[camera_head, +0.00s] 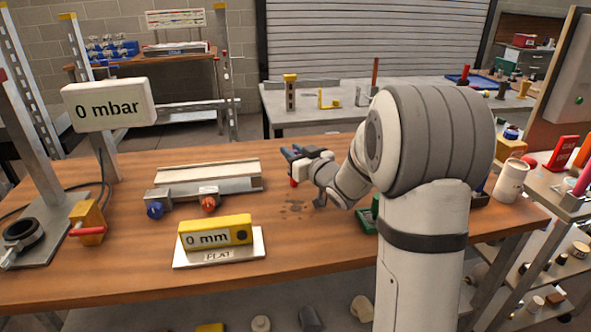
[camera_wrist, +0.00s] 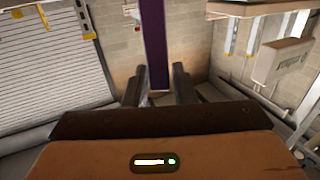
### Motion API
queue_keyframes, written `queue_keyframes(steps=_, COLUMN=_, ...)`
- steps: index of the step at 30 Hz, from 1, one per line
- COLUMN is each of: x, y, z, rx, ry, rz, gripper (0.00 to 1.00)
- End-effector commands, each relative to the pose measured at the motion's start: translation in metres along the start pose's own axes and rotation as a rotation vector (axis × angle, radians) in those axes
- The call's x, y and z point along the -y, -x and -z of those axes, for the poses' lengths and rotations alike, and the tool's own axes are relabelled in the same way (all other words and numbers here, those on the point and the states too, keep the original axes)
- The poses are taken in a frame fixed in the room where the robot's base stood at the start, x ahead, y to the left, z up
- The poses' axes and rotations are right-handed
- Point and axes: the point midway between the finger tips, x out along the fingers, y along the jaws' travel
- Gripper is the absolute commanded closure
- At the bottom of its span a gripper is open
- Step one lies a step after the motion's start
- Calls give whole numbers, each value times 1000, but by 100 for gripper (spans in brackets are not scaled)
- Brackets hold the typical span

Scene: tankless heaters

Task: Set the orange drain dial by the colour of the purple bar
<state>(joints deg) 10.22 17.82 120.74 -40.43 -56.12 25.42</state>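The orange drain dial (camera_head: 208,204) is on the front of a low grey metal unit (camera_head: 240,186) on the wooden bench, right of a blue dial (camera_head: 155,210). My gripper (camera_head: 290,155) is above the bench behind and right of the dial, apart from it. In the wrist view my gripper's two dark fingers (camera_wrist: 160,85) stand apart. A dark purple bar (camera_wrist: 155,40) runs down from the top edge, its lower end appearing between them. I see no clear grip on it, and its depth is hard to judge. I cannot make out this bar in the head view.
A display (camera_head: 108,105) reads 0 mbar. A yellow gauge (camera_head: 215,233) reads 0 mm on a plate marked FLAT. A yellow valve with a red handle (camera_head: 88,222) stands at the left. The bench front between gauge and my arm is clear. A pink bar (camera_head: 582,180) stands far right.

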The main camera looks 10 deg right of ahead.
Motion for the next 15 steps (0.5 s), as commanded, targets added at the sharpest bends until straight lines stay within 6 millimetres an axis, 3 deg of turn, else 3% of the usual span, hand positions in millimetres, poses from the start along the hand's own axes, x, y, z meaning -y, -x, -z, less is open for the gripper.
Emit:
queue_keyframes(steps=8, x=0, y=0, z=0, rx=0, ry=0, rz=1, gripper=99)
queue_keyframes(steps=15, x=1, y=0, z=0, rx=0, ry=0, rz=1, gripper=100)
